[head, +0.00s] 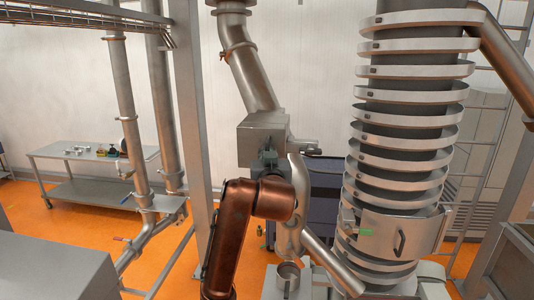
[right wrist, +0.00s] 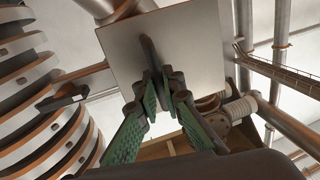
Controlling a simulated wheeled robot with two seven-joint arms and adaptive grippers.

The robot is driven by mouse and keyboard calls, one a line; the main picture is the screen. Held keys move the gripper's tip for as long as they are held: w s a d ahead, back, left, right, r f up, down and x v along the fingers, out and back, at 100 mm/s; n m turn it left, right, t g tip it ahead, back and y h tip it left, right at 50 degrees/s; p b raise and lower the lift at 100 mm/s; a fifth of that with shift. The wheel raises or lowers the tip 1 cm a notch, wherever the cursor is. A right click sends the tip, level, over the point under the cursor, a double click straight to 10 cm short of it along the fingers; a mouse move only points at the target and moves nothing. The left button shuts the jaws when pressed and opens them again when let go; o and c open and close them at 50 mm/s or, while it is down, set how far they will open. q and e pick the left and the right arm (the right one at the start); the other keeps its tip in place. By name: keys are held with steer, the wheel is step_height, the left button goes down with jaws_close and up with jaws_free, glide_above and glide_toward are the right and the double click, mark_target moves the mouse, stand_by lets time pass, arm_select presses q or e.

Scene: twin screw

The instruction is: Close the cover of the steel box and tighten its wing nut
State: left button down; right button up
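The steel box (head: 262,135) is a grey block below a slanted pipe in the middle of the head view. Its flat grey face (right wrist: 195,50) fills the upper middle of the right wrist view. A short fitting (head: 306,148) sticks out at its right side; I cannot tell whether it is the wing nut. The cover's position is unclear. My right gripper (head: 265,162) is at the box's lower front. In the right wrist view its dark, green-padded fingers (right wrist: 157,85) are close together in front of the face. My left gripper is out of view.
A ringed metal column (head: 405,150) stands close on the right. A grey post (head: 190,110) rises left of the box. A steel table (head: 90,165) with small items stands at the far left. Orange floor (head: 75,225) shows between them.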

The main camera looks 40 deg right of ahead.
steer(key=shift+o, duration=1)
steer(key=shift+d, duration=0.15)
steer(key=v, duration=1.2)
